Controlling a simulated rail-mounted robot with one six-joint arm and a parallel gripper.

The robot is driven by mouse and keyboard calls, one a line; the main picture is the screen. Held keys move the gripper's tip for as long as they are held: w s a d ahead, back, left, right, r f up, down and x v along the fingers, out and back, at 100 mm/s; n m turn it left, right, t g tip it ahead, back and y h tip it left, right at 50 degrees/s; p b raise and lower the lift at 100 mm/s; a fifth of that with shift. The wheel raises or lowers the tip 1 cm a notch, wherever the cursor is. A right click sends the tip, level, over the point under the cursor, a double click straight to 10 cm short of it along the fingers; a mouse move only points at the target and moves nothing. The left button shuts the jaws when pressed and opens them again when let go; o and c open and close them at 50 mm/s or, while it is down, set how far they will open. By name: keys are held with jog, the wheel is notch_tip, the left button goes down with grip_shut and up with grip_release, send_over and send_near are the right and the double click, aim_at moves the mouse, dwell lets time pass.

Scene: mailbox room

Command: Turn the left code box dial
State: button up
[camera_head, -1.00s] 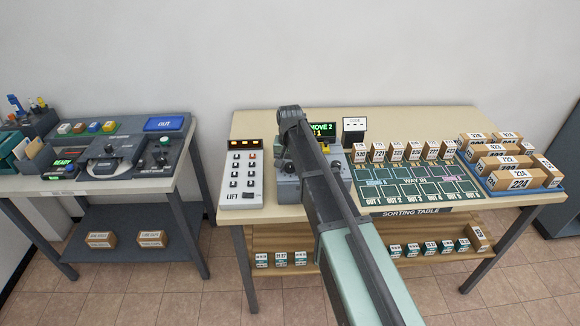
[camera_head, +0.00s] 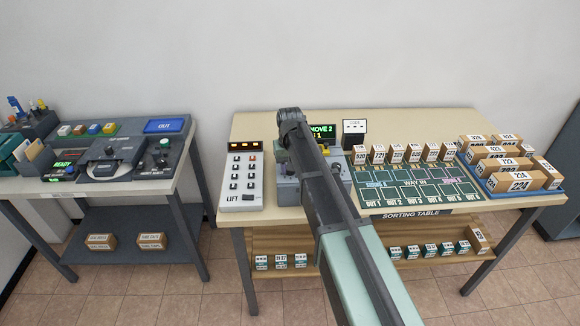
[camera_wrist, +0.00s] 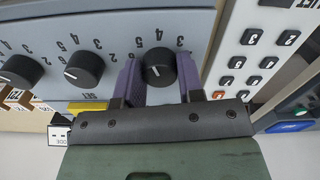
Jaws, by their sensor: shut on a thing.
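The code box (camera_wrist: 110,45) is a grey panel with a row of black dials; in the head view its front (camera_head: 287,192) is mostly hidden behind my arm. The left dial (camera_wrist: 159,62), nearest the lift panel, has a white pointer line and numbers around it. My gripper (camera_wrist: 158,78) is shut on this dial, with one purple finger on either side. The middle dial (camera_wrist: 85,69) and another dial (camera_wrist: 21,70) are free of the gripper. A yellow SET button (camera_wrist: 88,107) sits below the dials' row in the wrist view.
The lift panel (camera_head: 242,177) with black buttons stands close beside the code box. A display (camera_head: 321,130) reading MOVE 2 and a CODE sign (camera_head: 354,128) stand behind it. The sorting board (camera_head: 412,190) and several parcels lie to the right.

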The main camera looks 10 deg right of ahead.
jog(key=shift+n, duration=2)
jog(key=o, duration=0.9)
jog(key=shift+o, duration=0.2)
notch_tip(320, 180, up, 11)
jog(key=p, duration=1.1)
jog(key=shift+f, duration=0.1)
